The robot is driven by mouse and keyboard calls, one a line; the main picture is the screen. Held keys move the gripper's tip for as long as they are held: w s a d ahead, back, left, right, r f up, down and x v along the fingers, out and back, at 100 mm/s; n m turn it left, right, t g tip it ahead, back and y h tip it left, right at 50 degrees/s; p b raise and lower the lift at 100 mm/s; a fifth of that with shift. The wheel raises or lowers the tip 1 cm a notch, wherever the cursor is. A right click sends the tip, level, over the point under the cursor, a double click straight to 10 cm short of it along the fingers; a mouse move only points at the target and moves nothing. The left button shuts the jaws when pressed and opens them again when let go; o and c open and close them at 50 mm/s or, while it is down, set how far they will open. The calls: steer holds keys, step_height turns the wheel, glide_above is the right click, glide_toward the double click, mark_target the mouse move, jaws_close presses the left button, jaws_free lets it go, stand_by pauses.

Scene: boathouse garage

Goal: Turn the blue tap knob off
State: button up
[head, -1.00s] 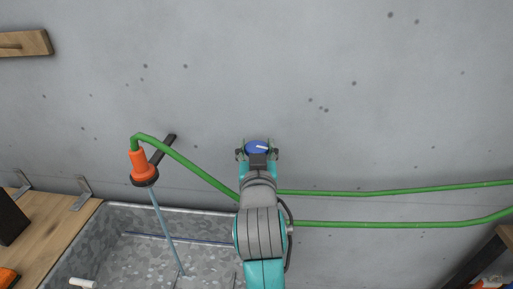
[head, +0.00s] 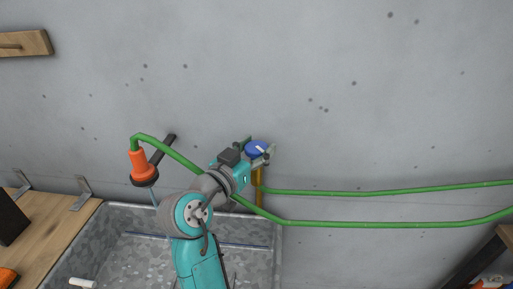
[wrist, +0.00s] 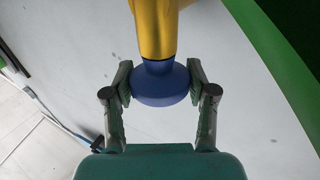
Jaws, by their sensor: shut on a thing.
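The blue tap knob (head: 256,147) is on the grey wall, above the tap's yellow body (head: 259,182). A white mark shows on the knob's face in the head view. In the wrist view the knob (wrist: 160,88) sits at the end of the yellow body (wrist: 154,28). My gripper (head: 257,151) is shut on the knob, with one finger pad on either side of it; it also shows in the wrist view (wrist: 160,80).
A green hose (head: 380,193) runs along the wall beside the tap, and passes close to my arm. An orange nozzle (head: 143,165) hangs at the left, with water running into a metal trough (head: 118,216). A wooden bench (head: 40,235) stands left. The wall above is clear.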

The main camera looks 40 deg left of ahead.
mark_target(257, 146)
steer(key=m+h, duration=0.3)
steer(key=h, duration=0.2)
steer(key=shift+a+h, duration=0.1)
steer(key=shift+h, duration=0.2)
steer(key=shift+m+g+h, duration=1.1)
steer(key=shift+m+h, duration=0.6)
steer(key=shift+h, duration=0.5)
steer(key=shift+f, duration=0.1)
steer(key=o, duration=1.1)
step_height(257, 146, up, 10)
steer(key=shift+r, duration=0.1)
steer(key=shift+o, duration=0.3)
